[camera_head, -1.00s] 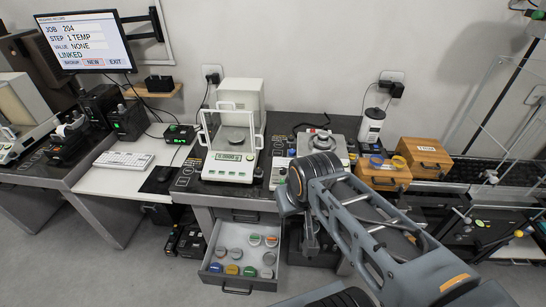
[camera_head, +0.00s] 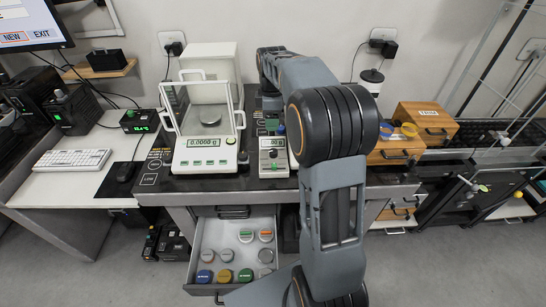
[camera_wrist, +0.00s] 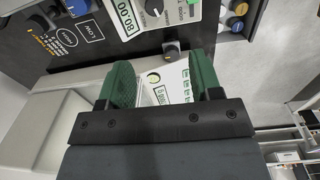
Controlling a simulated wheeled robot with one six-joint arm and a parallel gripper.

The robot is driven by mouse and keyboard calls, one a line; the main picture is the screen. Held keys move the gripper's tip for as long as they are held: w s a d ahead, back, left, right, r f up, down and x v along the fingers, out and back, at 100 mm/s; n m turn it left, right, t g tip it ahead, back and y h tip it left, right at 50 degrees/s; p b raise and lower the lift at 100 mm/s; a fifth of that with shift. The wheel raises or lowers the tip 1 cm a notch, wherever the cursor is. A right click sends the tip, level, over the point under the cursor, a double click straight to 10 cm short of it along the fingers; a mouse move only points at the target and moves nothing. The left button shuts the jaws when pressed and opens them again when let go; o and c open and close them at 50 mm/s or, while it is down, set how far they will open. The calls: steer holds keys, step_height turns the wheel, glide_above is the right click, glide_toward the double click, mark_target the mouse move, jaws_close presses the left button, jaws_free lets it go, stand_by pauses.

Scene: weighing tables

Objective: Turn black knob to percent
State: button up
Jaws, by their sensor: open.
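A small instrument (camera_head: 273,170) with a display stands right of the white balance (camera_head: 205,160). A black knob (camera_wrist: 155,6) sits on its face beside the display in the wrist view, cut by the top edge. A second dark round knob (camera_wrist: 172,50) stands between instrument and balance; I cannot tell which knob is meant. No percent mark is legible. My gripper (camera_wrist: 160,80) is open and empty, its green fingers apart over the balance's front panel. In the head view, my arm reaches over the table and the fingertips are not clear.
An open drawer (camera_head: 197,265) with several round containers juts out below the balance. Wooden boxes (camera_head: 395,150) stand to the right.

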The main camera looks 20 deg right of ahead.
mark_target(273, 151)
steer(key=shift+n, duration=0.4)
steer(key=f, duration=1)
steer(key=f+b, duration=0.1)
steer(key=f, duration=0.4)
steer(key=shift+w+d, duration=0.4)
steer(key=c, duration=0.9)
